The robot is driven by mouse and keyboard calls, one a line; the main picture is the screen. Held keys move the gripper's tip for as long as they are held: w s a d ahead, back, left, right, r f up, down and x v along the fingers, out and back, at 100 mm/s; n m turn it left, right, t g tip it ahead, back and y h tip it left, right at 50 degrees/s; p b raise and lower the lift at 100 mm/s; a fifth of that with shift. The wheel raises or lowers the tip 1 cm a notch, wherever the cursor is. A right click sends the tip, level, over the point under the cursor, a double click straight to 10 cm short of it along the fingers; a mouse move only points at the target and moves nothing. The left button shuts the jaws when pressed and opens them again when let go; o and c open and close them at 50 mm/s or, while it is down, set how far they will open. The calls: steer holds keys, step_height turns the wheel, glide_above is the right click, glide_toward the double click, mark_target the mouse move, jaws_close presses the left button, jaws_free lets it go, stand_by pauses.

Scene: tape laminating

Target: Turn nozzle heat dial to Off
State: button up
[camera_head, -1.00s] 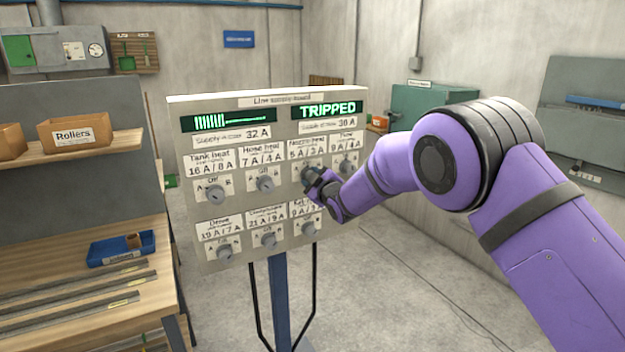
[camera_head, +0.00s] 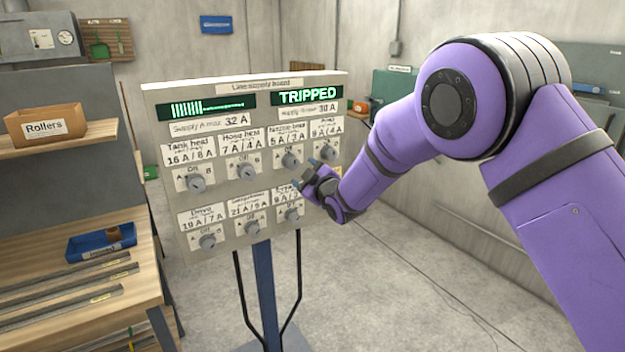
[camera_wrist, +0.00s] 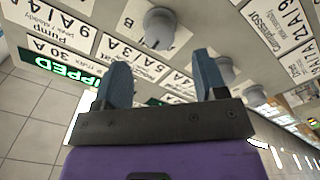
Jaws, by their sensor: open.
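The nozzle heat dial (camera_head: 291,160) is a round grey knob on the upper row of the supply board (camera_head: 165,215), under a label reading 5 A / 3 A. Its pointer setting is too small to tell. In the wrist view, a grey knob (camera_wrist: 160,25) beside the 5A/3A label appears to be the same dial, beyond the fingertips. My gripper (camera_head: 306,175) is open and empty, in front of the board, just below and right of that dial in the head view. Its two blue-grey fingers (camera_wrist: 163,72) are spread apart in the wrist view, with no knob between them.
The board's display (camera_head: 308,95) reads TRIPPED. Neighbouring knobs are close: hose heat (camera_head: 246,172), pump (camera_head: 329,152) and a lower-row knob (camera_head: 291,214). A workbench (camera_head: 60,240) with a blue tray (camera_head: 85,250) stands at left.

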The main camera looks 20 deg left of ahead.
steer(key=v, duration=0.3)
steer(key=shift+s+d, duration=0.15)
steer(key=shift+d, duration=0.05)
steer(key=w+d+r+m+t+h, duration=0.1)
steer(key=d+r+m+h, duration=0.2)
steer(key=d+r, duration=0.4)
steer(key=w+d+r+m+h, duration=0.15)
steer(key=d+r, duration=0.25)
steer(key=d, duration=0.6)
steer(key=s+d+r+m+g+h, duration=0.1)
steer(key=s+d+r+m+h, duration=0.2)
steer(key=d, duration=0.5)
steer(key=s+d+r+m+h, duration=0.25)
steer(key=s+d+r, duration=0.2)
steer(key=d, duration=0.45)
steer(key=s+d+r+m+g+h, duration=0.1)
steer(key=s+d+m+g, duration=0.15)
steer(key=s+d, duration=0.55)
steer(key=s+d+f+m+g+h, duration=0.1)
steer(key=s+d, duration=0.3)
steer(key=s, duration=0.5)
steer(key=s+d+f+m+g+h, duration=0.1)
steer(key=s+d+m+g, duration=0.1)
steer(key=s, duration=0.7)
steer(key=s+d+f+m+g, duration=0.1)
steer(key=s+d+m, duration=0.2)
steer(key=s+d, duration=0.2)
steer(key=s, duration=0.3)
steer(key=shift+s+d+f+h, duration=0.2)
steer(key=shift+s+d+h, duration=0.2)
